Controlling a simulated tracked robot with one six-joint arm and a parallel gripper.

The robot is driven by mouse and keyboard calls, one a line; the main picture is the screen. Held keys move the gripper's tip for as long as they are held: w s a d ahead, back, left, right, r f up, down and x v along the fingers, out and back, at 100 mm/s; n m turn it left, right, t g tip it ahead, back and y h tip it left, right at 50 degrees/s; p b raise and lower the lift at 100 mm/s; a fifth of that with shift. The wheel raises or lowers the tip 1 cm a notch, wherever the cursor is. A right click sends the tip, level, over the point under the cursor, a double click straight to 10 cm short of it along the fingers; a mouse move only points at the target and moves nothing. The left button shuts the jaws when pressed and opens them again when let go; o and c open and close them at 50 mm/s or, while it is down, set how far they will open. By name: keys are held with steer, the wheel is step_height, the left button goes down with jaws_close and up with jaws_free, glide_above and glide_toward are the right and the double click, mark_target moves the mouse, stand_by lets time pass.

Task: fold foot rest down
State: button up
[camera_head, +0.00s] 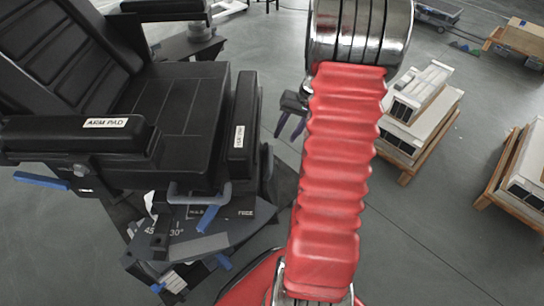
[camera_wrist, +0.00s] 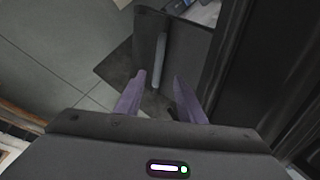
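A black padded seat (camera_head: 175,115) stands at the left in the head view. Its arm pad (camera_head: 85,136) is on the near side, and another labelled pad (camera_head: 243,125) is at its right edge. I cannot tell for sure which part is the foot rest. My gripper (camera_head: 290,132) is just right of the seat, partly hidden by my red arm. In the wrist view its two purple fingers (camera_wrist: 158,80) are apart with nothing between them. Beyond them is a dark panel (camera_wrist: 180,45) with a slim grey bar (camera_wrist: 160,58); no contact shows.
Under the seat are a grey loop handle (camera_head: 200,198), an angle-marked plate (camera_head: 195,237) and blue levers (camera_head: 224,261). Pallets with white boxes (camera_head: 420,95) stand at the right. Grey floor (camera_head: 430,225) is open between. A tall dark surface (camera_wrist: 265,70) stands close at right in the wrist view.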

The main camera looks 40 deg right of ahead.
mark_target(271, 160)
steer(key=x, duration=1.3)
steer(key=shift+f, duration=0.4)
steer(key=shift+c, duration=0.6)
jaws_close()
